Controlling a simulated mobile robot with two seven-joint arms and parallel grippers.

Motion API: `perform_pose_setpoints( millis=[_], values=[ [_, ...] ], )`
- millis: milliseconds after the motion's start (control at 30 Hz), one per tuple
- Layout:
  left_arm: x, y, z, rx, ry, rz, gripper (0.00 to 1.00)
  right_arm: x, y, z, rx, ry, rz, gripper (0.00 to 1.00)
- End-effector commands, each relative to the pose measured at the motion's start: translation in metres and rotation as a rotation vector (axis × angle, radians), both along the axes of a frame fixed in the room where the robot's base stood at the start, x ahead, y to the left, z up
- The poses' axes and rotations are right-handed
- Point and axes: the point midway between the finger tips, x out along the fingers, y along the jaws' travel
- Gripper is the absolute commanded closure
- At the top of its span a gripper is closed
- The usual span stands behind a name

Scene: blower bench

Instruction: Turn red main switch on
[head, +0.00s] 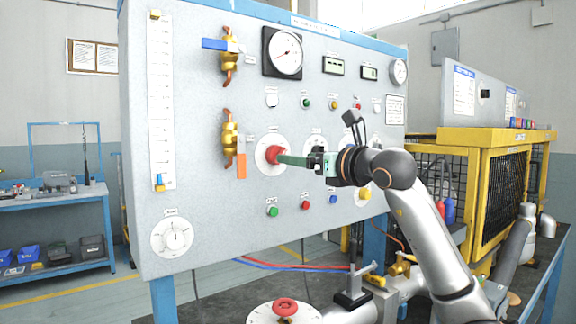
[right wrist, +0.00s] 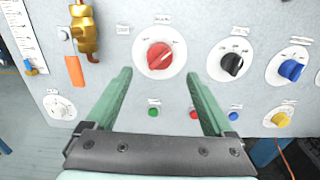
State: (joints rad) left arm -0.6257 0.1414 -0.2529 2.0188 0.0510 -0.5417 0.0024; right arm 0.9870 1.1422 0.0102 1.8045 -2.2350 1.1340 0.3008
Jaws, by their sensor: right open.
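The red main switch (head: 273,154) is a red rotary knob on a round white plate on the grey upright panel. In the right wrist view the red knob (right wrist: 160,56) sits beyond and between my fingertips, its grip ridge tilted up to the right. My right gripper (head: 280,158) reaches in from the right at the height of the knob. In the right wrist view my right gripper (right wrist: 158,75) is open, with one green finger on each side of the knob's plate. Whether the fingers touch the plate is unclear. My left gripper is not in view.
Beside the red knob are a black knob (right wrist: 232,64), a blue knob (right wrist: 291,69) and a yellow knob (right wrist: 281,119). A green button (right wrist: 153,112) lies below. An orange valve handle (head: 241,165) hangs left of the switch. Another red knob (head: 285,306) stands on the bench below.

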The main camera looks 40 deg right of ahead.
Motion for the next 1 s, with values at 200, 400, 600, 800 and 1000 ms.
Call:
perform_pose_setpoints(
  millis=[200, 400, 600, 800, 1000],
  values=[
    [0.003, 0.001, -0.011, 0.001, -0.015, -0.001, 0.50, -0.039, 0.004, -0.003, -0.002, 0.000, -0.002, 0.13],
    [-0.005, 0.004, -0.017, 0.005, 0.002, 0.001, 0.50, -0.052, 0.006, -0.001, 0.000, 0.002, 0.001, 0.13],
    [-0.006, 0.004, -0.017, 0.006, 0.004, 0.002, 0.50, -0.053, 0.006, 0.000, 0.001, 0.002, 0.001, 0.13],
    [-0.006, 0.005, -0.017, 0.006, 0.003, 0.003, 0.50, -0.053, 0.006, 0.000, 0.001, 0.002, 0.001, 0.13],
    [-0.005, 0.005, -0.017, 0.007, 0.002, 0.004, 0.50, -0.053, 0.006, 0.000, 0.001, 0.001, 0.001, 0.13]
  ],
)
